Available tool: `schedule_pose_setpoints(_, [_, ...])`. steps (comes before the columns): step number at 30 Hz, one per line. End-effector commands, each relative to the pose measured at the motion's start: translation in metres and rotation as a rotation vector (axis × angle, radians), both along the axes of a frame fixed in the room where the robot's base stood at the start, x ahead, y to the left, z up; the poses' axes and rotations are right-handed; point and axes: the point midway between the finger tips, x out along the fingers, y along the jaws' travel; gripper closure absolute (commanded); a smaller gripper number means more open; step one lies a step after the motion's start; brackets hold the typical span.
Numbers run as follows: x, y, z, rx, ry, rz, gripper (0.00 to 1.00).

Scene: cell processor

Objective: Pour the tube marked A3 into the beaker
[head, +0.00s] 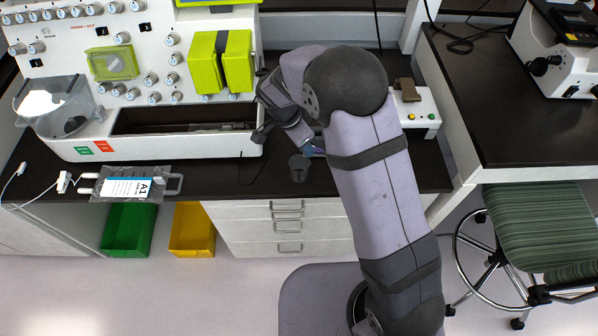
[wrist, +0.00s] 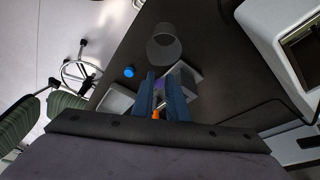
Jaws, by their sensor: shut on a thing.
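My gripper (wrist: 160,82) is shut on a slim tube (wrist: 156,114), of which only an orange part and a purplish tint show between the dark blue fingers. No mark on the tube is readable. The clear beaker (wrist: 163,48) stands on the dark bench just beyond the fingertips in the wrist view. In the head view the beaker (head: 298,170) looks small and grey, near the bench's front edge, just below my gripper (head: 310,151). My arm and wrist hide most of the held tube there. I cannot tell how far it is tilted.
A round blue cap (wrist: 129,72) lies left of the fingers. Pale flat pieces (wrist: 186,82) lie under the fingers. The white cell processor (head: 150,146) stands at left, with a bag labelled A1 (head: 132,188) in front. A white device (head: 415,112) stands right of my arm.

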Motion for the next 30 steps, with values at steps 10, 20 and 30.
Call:
schedule_pose_setpoints(10, [0.0, 0.0, -0.012, -0.028, -0.016, 0.001, 1.0])
schedule_pose_setpoints(20, [0.0, 0.001, -0.02, -0.053, -0.032, 0.001, 1.0])
schedule_pose_setpoints(30, [0.0, 0.0, -0.023, -0.07, -0.042, 0.0, 1.0])
